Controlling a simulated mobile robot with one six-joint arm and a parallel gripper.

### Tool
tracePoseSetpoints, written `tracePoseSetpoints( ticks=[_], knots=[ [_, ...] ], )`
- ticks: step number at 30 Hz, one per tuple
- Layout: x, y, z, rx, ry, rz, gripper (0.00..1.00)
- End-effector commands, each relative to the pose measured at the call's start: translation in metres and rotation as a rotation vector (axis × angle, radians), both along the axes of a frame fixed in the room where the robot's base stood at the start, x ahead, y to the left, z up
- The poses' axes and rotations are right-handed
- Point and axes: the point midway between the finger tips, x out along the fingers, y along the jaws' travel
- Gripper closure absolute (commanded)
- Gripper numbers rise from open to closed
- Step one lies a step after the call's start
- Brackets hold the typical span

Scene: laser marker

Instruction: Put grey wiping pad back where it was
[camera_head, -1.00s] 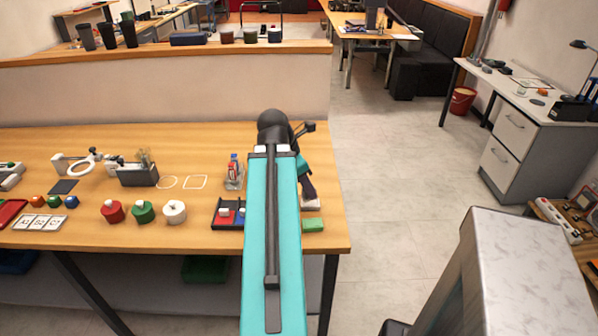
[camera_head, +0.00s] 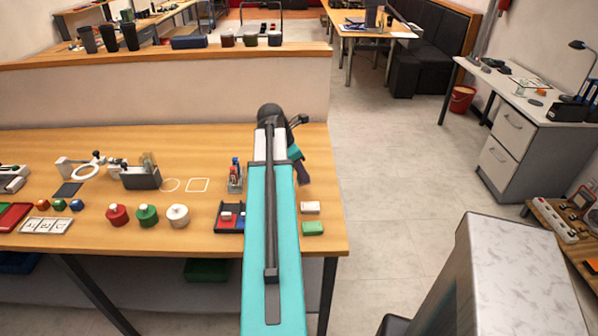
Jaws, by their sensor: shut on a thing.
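My gripper (camera_head: 303,177) points down over the right end of the wooden workbench (camera_head: 325,185), partly behind my teal arm. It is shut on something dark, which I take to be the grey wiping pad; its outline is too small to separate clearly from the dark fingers.
A dark tray (camera_head: 229,217) with red and blue pieces is left of my arm, with a small holder (camera_head: 235,175) behind it. Red, green and white knobbed pieces (camera_head: 178,216) stand further left. A low partition (camera_head: 200,95) rises behind the bench. The bench's right edge is close.

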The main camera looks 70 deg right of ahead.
Motion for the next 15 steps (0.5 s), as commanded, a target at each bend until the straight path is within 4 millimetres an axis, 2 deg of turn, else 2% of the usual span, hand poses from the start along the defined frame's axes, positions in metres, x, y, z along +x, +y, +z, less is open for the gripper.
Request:
tracePoseSetpoints(
  ticks=[1, 9, 15],
  knots=[
    [0.004, -0.008, 0.001, 0.0, 0.0, 0.001, 1.0],
    [0.019, -0.033, -0.002, 0.0, 0.0, 0.001, 1.0],
    [0.025, -0.043, -0.004, -0.001, -0.001, 0.0, 1.0]
  ],
)
